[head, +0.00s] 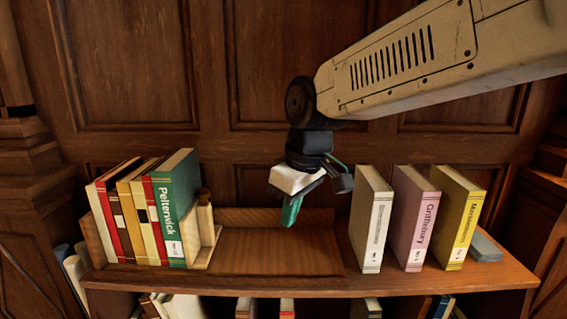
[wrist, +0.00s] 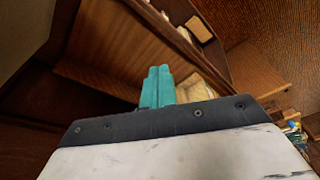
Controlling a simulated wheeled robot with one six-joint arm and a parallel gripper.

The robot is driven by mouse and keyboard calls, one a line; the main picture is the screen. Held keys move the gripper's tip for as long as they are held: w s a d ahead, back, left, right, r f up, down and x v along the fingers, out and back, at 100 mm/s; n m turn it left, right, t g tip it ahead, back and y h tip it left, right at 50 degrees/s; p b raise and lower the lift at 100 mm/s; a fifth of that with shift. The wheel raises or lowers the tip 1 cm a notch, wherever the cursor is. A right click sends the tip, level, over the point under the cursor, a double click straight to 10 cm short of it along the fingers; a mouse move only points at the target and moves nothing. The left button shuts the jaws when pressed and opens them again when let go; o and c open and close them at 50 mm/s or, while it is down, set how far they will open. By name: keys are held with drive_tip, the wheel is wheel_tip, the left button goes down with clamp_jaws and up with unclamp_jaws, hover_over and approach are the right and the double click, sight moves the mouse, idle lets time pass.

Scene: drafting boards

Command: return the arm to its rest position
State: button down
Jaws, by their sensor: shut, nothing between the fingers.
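My gripper (head: 291,211) hangs at the end of my arm above the bare middle of the shelf, just left of the white book. Its teal fingers point down and are shut with nothing between them. In the wrist view the two teal fingertips (wrist: 158,86) lie side by side, touching. My arm reaches in from the upper right of the head view, with its wrist bent downward.
A wooden shelf (head: 270,267) holds a row of books at left, ending in a green book (head: 174,208) by a wooden bookend (head: 208,238). White (head: 371,220), pink (head: 415,220) and yellow (head: 459,220) books stand at right. A grey-blue object (head: 485,247) lies beyond them.

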drive_tip(key=s+d+f+m+h, duration=0.1)
drive_tip(key=s+d+m, duration=0.4)
drive_tip(key=s+d, duration=0.6)
drive_tip(key=s+d+f+m+h, duration=0.1)
drive_tip(key=s+d+f+m, duration=0.2)
drive_tip(key=s+d+m, duration=0.3)
drive_tip(key=s+d, duration=0.4)
drive_tip(key=d, duration=0.5)
drive_tip(key=shift+s, duration=0.4)
drive_tip(key=shift+d, duration=0.1)
